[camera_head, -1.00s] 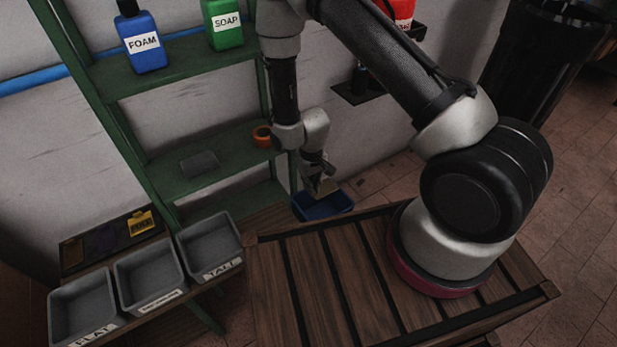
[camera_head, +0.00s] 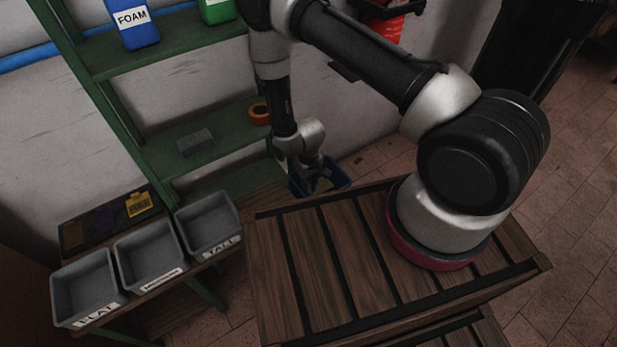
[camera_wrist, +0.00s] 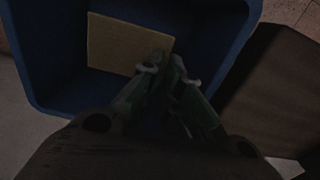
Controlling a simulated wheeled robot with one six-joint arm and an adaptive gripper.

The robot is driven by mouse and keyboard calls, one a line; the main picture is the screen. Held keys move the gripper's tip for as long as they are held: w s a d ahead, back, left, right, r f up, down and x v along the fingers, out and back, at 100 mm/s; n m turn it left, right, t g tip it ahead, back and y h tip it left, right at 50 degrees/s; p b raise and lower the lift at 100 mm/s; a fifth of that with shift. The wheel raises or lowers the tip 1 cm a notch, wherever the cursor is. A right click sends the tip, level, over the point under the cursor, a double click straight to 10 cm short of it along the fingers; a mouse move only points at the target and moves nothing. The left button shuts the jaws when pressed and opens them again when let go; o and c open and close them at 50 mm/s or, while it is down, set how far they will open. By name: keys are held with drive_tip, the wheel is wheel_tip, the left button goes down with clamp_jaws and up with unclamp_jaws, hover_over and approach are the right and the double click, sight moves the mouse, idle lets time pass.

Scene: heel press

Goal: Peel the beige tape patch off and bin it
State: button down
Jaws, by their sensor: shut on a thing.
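The beige tape patch (camera_wrist: 120,45) is a flat, stiff-looking square in the wrist view. My gripper (camera_wrist: 165,65) is shut on its lower right corner. The patch is over the open mouth of the blue bin (camera_wrist: 42,75), inside the outline of its rim; its height above the bin floor is hard to tell. In the head view the blue bin (camera_head: 341,177) stands on the floor beyond the slatted wooden surface, partly hidden by my gripper (camera_head: 318,188). The patch shows there only as a small pale area.
Three grey trays (camera_head: 208,223) stand on a bench at the left. A green shelf (camera_head: 215,150) with bottles and an orange roll (camera_head: 260,114) is close behind my wrist. The slatted wooden surface (camera_head: 345,240) is clear apart from my arm's base.

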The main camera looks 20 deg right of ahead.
drive_tip(key=shift+f, duration=2.05)
drive_tip(key=c, duration=1.5)
unclamp_jaws()
drive_tip(key=shift+c, duration=0.2)
drive_tip(key=o, duration=0.4)
drive_tip(key=shift+r, duration=0.1)
drive_tip(key=shift+c, duration=0.2)
